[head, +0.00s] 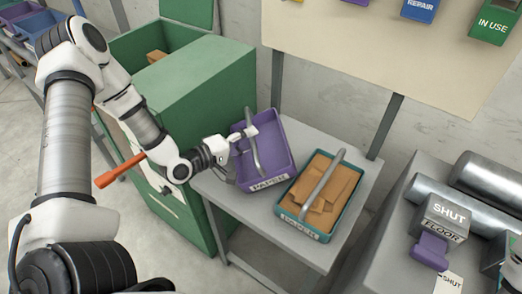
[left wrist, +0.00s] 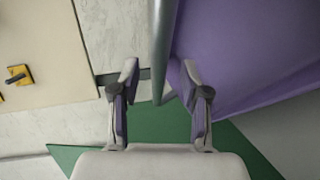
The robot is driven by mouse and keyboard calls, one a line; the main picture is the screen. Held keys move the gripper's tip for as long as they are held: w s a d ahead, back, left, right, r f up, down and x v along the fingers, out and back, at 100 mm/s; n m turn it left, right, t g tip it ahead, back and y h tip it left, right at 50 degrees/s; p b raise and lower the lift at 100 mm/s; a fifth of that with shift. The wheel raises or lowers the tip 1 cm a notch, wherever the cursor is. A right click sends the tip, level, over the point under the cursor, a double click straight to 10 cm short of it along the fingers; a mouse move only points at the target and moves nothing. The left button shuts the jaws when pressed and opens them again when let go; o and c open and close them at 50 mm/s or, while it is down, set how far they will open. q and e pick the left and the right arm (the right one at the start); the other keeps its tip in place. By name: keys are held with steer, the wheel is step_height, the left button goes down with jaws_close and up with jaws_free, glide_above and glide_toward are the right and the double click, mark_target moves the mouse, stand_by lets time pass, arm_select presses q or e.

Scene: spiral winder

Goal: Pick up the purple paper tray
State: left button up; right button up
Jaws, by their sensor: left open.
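The purple paper tray (head: 277,158) stands on a grey side table, with a grey arched handle (head: 254,152) over it and a label on its front. It looks empty where I can see inside. My left gripper (head: 248,133) is at the tray's left side, by the upper part of the handle. In the left wrist view my left gripper (left wrist: 160,72) has its fingers apart. The grey handle bar (left wrist: 159,40) runs between the fingertips in that view, with no clear grip on it. The purple tray wall (left wrist: 245,60) fills the right side there. My right gripper is not in view.
A teal paper tray (head: 304,227) with brown cardboard and its own handle stands close right of the purple tray. The grey table (head: 240,205) has bare room in front. A green cabinet (head: 195,100) stands behind my left arm. A machine with rollers (head: 485,180) is at right.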

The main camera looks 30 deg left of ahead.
arm_select(q)
steer(key=shift+x, duration=0.9)
steer(key=shift+s, duration=0.1)
jaws_close()
steer(key=shift+r, duration=0.1)
